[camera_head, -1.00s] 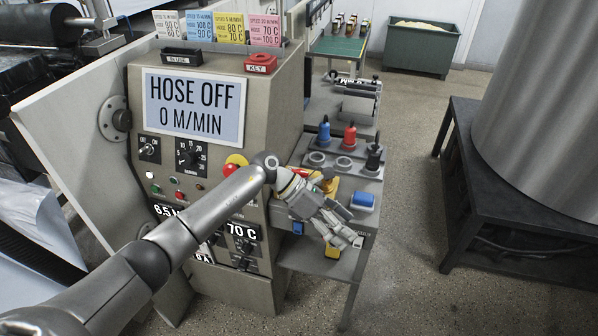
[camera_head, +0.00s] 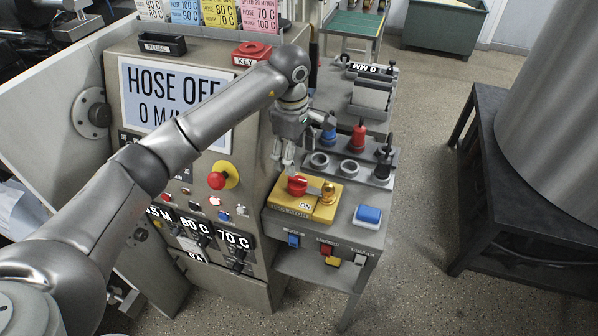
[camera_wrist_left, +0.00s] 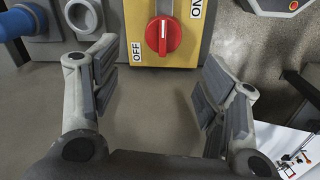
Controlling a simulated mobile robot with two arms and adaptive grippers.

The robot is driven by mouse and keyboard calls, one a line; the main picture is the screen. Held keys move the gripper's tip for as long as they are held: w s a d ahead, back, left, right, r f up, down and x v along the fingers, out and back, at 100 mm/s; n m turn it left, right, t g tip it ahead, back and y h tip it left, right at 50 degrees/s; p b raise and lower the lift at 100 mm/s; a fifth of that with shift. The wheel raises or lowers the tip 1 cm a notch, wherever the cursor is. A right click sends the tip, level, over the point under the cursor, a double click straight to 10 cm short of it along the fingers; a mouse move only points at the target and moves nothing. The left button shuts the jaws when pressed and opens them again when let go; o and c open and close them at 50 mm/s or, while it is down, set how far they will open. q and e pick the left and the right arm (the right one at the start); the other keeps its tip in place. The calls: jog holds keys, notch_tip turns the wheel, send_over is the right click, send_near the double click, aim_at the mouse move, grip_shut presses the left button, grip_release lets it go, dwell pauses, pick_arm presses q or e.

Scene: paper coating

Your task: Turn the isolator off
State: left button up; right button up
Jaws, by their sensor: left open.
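The isolator is a yellow box (camera_head: 315,207) on the side bench, with a red knob (camera_head: 297,185) on top and an ON label beside it. In the left wrist view the red knob (camera_wrist_left: 163,36) sits on the yellow plate (camera_wrist_left: 183,58), with OFF at its left and ON at its upper right. The knob's handle lies roughly upright in that picture. My left gripper (camera_head: 285,162) is just behind and above the knob, pointing down. In the wrist view its fingers (camera_wrist_left: 160,75) are wide apart with nothing between them. My right gripper is not in view.
A brass-coloured piece (camera_head: 328,192) stands beside the knob. A blue button (camera_head: 368,214) is to its right. Blue, red (camera_head: 358,138) and black-topped items stand behind, near my gripper. The control panel with a red emergency button (camera_head: 217,180) is at left.

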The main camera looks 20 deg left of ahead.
aim_at(296, 179)
pick_arm(q)
jog(key=f, duration=0.1)
jog(key=f+p, duration=0.1)
jog(key=f, duration=0.2)
jog(key=shift+s+d+f, duration=0.1)
jog(key=shift+s+f, duration=0.2)
jog(key=f, duration=0.1)
jog(key=f+p, duration=0.1)
jog(key=f, duration=0.1)
jog(key=shift+w, duration=0.3)
jog(key=shift+f, duration=0.95)
jog(key=shift+w, duration=0.1)
jog(key=c, duration=1.4)
jog(key=shift+c, duration=0.3)
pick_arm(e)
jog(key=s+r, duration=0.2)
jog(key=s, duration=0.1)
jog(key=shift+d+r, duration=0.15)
